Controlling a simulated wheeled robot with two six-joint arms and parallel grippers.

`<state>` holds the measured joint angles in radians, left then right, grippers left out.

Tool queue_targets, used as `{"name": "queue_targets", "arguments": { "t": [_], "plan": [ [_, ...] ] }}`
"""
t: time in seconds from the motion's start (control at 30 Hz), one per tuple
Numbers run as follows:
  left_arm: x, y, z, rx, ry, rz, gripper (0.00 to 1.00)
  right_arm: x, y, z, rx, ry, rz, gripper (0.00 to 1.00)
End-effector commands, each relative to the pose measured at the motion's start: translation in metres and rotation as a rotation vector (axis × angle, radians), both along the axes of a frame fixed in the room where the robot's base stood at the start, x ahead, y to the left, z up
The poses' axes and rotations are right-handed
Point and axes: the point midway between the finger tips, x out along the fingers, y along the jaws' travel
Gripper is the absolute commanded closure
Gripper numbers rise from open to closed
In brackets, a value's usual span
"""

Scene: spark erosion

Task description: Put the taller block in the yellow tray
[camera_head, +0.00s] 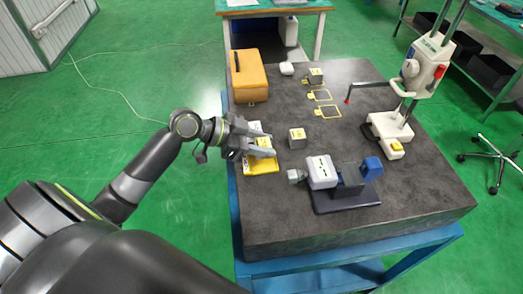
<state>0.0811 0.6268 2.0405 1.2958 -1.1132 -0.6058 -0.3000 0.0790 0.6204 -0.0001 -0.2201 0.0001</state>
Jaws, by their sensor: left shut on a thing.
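The yellow tray (262,167) lies near the left edge of the dark stone table, partly covered by my left gripper (271,143). The gripper is shut on a block (263,143) with a yellow face, over the tray. The fingers hide much of this block, and I cannot tell whether it touches the tray. Another similar block (315,76) stands farther back. My right gripper is not in view.
A vise-like device (322,172) on a dark base stands front centre. A white stand (390,125) with a thin arm is at right. An orange case (249,76) and a small white object (287,68) are at the back.

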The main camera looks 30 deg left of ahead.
Motion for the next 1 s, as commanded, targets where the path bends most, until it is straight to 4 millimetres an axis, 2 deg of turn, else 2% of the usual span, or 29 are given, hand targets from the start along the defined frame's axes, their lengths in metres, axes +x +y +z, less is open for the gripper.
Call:
{"name": "queue_targets", "arguments": {
  "t": [0.2,0.63,0.67,0.7,0.8,1.0],
  "plan": [
    [0.0,0.0,-0.029,-0.004,0.003,0.002,0.91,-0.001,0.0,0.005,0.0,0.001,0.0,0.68],
    [0.0,0.0,-0.038,-0.001,-0.001,0.0,0.91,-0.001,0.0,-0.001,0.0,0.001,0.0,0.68],
    [0.0,0.0,-0.036,-0.001,0.001,0.0,0.6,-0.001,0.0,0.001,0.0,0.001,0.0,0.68],
    [0.0,0.0,-0.036,-0.001,0.001,0.0,0.55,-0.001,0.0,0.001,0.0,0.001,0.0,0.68],
    [0.0,0.0,-0.036,-0.001,0.001,0.0,0.42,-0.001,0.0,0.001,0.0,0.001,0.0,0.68],
    [0.0,0.0,-0.036,-0.001,0.001,0.0,0.42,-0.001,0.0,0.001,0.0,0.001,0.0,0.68]
  ]
}}
